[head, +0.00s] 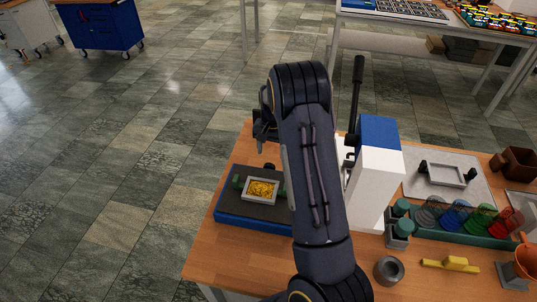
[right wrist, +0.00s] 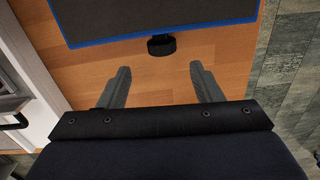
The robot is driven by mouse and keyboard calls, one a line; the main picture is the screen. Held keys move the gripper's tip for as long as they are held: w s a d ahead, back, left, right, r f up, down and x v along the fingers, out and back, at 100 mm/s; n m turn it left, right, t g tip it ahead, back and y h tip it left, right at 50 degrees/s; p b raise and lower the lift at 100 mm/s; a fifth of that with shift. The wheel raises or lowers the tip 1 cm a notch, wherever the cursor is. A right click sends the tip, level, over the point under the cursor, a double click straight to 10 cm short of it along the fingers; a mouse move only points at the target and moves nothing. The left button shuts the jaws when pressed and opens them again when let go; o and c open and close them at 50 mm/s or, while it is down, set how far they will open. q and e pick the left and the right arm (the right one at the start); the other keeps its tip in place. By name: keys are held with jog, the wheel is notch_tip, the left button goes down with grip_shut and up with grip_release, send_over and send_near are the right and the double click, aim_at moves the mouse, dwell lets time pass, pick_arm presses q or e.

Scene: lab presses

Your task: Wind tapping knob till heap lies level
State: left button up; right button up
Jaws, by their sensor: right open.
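A blue-edged tapping base (head: 232,216) with a dark top sits at the table's left; its edge also shows in the right wrist view (right wrist: 160,40). On it, a grey square frame (head: 247,198) holds a heap of yellow grains (head: 263,189); I cannot tell how level it is. A black knob (right wrist: 161,46) sticks out of the base's edge; in the head view a dark knob (head: 269,167) shows at the far side. My right gripper (right wrist: 160,70) is open and empty, its fingertips apart from the knob, which lies ahead between them. It is partly hidden in the head view (head: 262,137).
A white press (head: 372,180) with a blue top and black lever stands right of my right arm. Further right are a grey plate (head: 468,185), a rack of coloured discs (head: 470,232), a grey ring (head: 389,270) and a yellow block (head: 451,265).

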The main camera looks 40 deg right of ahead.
aim_at(268, 164)
jog(key=shift+s+d+f+t, duration=0.1)
jog(key=shift+s+t, duration=0.1)
jog(key=shift+t, duration=0.1)
jog(key=f+b, duration=0.1)
jog(key=f, duration=0.1)
jog(key=f+b, duration=0.1)
jog(key=f, duration=0.2)
jog(key=f+b, duration=0.1)
jog(key=f, duration=0.1)
jog(key=shift+w+a+f, duration=0.25)
jog(key=shift+w, duration=0.1)
pick_arm(q)
notch_tip(268, 164, down, 2)
jog(key=shift+f, duration=0.25)
pick_arm(e)
jog(key=c, duration=1)
jog(key=shift+w+a+g+h+p, duration=0.15)
jog(key=shift+g+h+p, duration=0.2)
jog(key=shift+g, duration=0.35)
jog(key=shift+w+f+g+h+b, duration=0.15)
jog(key=shift+g+h+b, duration=0.25)
jog(key=shift+g+h, duration=0.35)
jog(key=shift+g, duration=0.25)
